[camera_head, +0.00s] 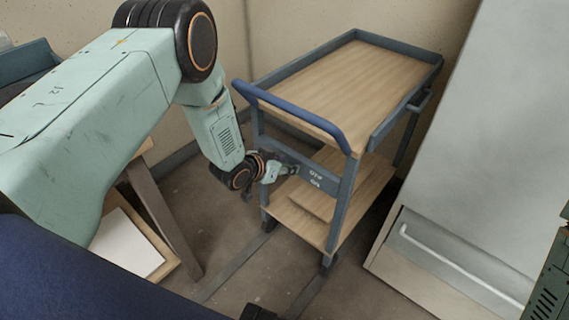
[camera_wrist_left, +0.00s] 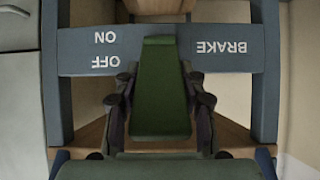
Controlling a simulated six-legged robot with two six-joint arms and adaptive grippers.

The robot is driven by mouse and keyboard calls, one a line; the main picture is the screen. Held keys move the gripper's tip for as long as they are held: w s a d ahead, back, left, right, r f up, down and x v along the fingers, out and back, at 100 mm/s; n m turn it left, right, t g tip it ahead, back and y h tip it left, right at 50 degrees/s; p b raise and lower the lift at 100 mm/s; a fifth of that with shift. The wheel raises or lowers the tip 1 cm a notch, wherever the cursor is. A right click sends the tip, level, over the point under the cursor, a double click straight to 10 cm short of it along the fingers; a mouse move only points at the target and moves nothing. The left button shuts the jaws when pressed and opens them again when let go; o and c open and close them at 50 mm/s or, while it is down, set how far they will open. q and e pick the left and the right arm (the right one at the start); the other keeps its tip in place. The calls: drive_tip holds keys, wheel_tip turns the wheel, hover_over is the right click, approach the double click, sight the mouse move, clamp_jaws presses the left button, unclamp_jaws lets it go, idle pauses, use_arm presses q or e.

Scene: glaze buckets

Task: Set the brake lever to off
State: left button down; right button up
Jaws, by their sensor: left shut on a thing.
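The brake lever (camera_wrist_left: 160,90) is a green bar in front of the cart's blue-grey crossbar (camera_wrist_left: 222,48), in the left wrist view. The crossbar carries the words BRAKE, ON and OFF, which appear upside down there. My left gripper (camera_wrist_left: 160,112) has one finger on each side of the lever and is shut on it. In the head view my left gripper (camera_head: 287,170) is at the crossbar (camera_head: 320,182) under the cart's handle, and it hides the lever. I cannot tell which mark the lever is set to. My right gripper is out of view.
The cart (camera_head: 365,70) has a wooden top, a lower shelf (camera_head: 300,207) and a blue push handle (camera_head: 290,115) above my left wrist. A grey cabinet (camera_head: 490,130) with a bar handle stands close at the right. A wooden table leg (camera_head: 165,225) stands at the left.

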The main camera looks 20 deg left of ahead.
use_arm(q)
drive_tip(key=shift+f, duration=0.1)
drive_tip(key=c, duration=0.8)
unclamp_jaws()
drive_tip(key=shift+o, duration=0.2)
drive_tip(key=v, duration=1.2)
drive_tip(key=shift+a, duration=0.1)
